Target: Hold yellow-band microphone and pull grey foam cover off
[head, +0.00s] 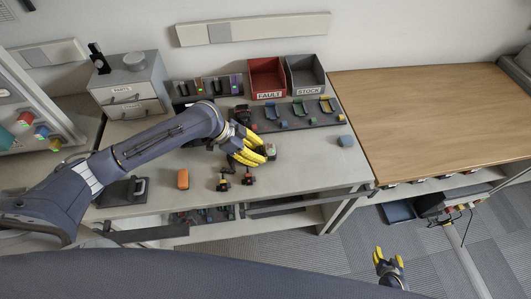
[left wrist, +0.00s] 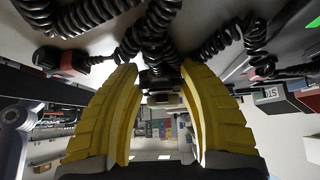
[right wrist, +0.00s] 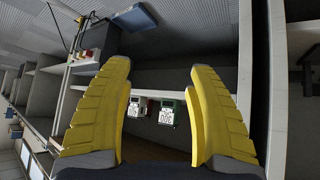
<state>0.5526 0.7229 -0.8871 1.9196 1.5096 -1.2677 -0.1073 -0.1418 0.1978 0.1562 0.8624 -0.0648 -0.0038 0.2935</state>
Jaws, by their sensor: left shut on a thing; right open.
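My left gripper (head: 262,154) is over the grey workbench and its yellow fingers are shut on a dark thing, apparently a microphone. In the left wrist view that thing (left wrist: 160,82) shows between the fingertips, with black coiled cords around it. Its band colour and any grey foam cover are hidden or too small to tell. Two other dark microphones with red-orange parts (head: 223,184) (head: 248,178) lie on the bench just in front of the left gripper. My right gripper (head: 388,262) is open and empty, low at the right, away from the bench; its spread fingers fill the right wrist view (right wrist: 160,75).
A red FAULT bin (head: 267,77) and a grey STOCK bin (head: 305,75) stand at the back. Several coloured pieces sit on a dark rack (head: 312,119). The wooden table (head: 430,115) is clear.

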